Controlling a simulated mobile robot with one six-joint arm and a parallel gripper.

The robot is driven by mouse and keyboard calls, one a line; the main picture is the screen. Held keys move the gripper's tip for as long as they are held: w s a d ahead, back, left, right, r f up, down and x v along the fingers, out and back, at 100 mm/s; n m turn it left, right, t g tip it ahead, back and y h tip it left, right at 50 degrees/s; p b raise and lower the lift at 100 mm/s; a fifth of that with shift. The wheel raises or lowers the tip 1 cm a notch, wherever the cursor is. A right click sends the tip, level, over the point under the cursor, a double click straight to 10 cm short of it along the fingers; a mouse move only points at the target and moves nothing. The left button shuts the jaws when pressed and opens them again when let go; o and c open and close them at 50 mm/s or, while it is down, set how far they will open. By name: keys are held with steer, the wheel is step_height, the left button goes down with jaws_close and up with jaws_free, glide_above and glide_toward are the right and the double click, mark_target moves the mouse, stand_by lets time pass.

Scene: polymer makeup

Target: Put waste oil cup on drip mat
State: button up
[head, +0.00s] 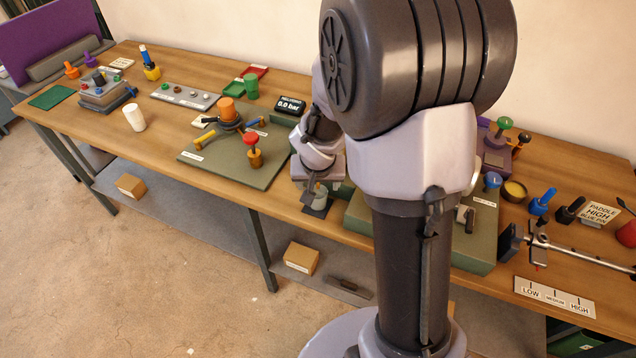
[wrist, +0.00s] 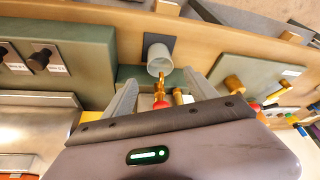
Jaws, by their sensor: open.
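The waste oil cup, a small grey cup (wrist: 160,55), is at the front of the bench in the wrist view. It appears to stand on the dark square drip mat (wrist: 148,40), overlapping its middle. In the head view the cup (head: 320,201) is partly hidden under my gripper (head: 317,183), and the mat (head: 314,212) shows as a dark patch by the bench's front edge. Whether a finger touches the cup cannot be told.
A brass valve (wrist: 160,96) sits close to the cup, between my fingers in the wrist view. A green board with a red knob (head: 251,140) lies left of my gripper. A green box (head: 357,216) stands on the right. A white cup (head: 134,117) stands farther left.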

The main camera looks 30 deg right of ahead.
steer(key=s+a+f+v, duration=0.1)
steer(key=a+v, duration=0.2)
steer(key=v, duration=1.2)
steer(key=s+a+r+t+y, duration=0.1)
steer(key=s+a+r+y, duration=0.1)
steer(key=s+a, duration=0.3)
steer(key=s+a+r+n+y, duration=0.1)
steer(key=s+a+r+y, duration=0.1)
steer(key=s+a+r, duration=0.3)
steer(key=s, duration=0.4)
steer(key=shift+a+r+n+t+p, duration=0.2)
steer(key=shift+a+n+t+p, duration=0.1)
steer(key=shift+t, duration=0.1)
steer(key=shift+f+b, duration=2.5)
steer(key=shift+b, duration=0.05)
